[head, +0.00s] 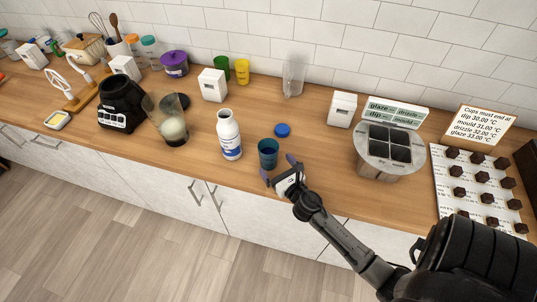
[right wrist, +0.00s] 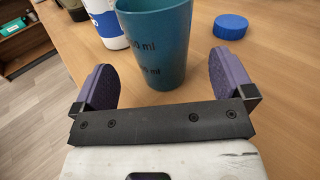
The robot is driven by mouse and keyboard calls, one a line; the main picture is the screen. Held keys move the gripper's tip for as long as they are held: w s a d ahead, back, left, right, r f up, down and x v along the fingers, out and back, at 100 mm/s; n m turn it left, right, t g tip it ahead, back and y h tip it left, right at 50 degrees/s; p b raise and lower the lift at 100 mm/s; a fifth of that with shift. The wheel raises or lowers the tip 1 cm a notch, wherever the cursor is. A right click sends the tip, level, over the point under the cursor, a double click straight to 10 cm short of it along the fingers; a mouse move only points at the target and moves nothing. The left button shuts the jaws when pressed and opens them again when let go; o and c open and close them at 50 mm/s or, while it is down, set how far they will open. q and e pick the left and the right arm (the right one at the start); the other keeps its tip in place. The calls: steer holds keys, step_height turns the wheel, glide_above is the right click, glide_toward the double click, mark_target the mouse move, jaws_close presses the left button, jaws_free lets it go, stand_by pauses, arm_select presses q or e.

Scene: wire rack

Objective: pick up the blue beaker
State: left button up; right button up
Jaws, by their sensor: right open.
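The blue beaker (head: 268,154) is a teal-blue cup with dark ml markings, standing upright on the wooden counter near its front edge. In the right wrist view the beaker (right wrist: 157,45) stands just ahead of my right gripper, roughly centred between the two purple fingers. My right gripper (head: 280,171) is open, low over the counter's front edge, on the near right side of the beaker. In the right wrist view the gripper (right wrist: 165,85) holds nothing. I cannot tell whether a finger touches the beaker. My left gripper is in neither view.
A white bottle (head: 229,136) stands close left of the beaker. A blue cap (head: 282,130) lies just behind it. A clear beaker (head: 293,78) stands at the back. A blender jug (head: 168,122) is further left.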

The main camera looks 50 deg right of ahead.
mark_target(274, 162)
steer(key=shift+x, duration=2.35)
steer(key=c, duration=1.1)
